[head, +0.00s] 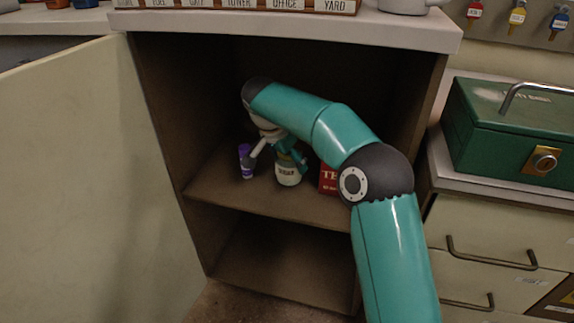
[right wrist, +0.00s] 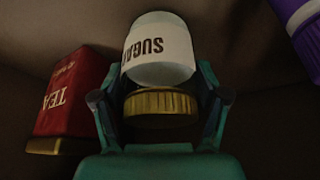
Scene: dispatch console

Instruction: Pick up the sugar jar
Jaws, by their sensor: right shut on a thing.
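The sugar jar (head: 288,175) stands on the cupboard's upper shelf, a pale jar with a white label. In the right wrist view the jar (right wrist: 160,52) appears upside down, its label reading SUGAR and its gold lid (right wrist: 162,106) toward my palm. My right gripper (head: 290,160) reaches down to it from above. In the right wrist view the gripper (right wrist: 160,98) has a finger on each side of the jar at the lid end and is shut on it. The jar's base seems at shelf level; whether it touches is hard to tell. My left gripper is not in view.
A red tea box (head: 327,180) stands right of the jar, partly behind my arm. A purple container (head: 245,161) stands to its left. The cupboard door (head: 85,180) is open at left; the lower compartment (head: 280,260) looks empty. A green cash box (head: 515,130) sits at right.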

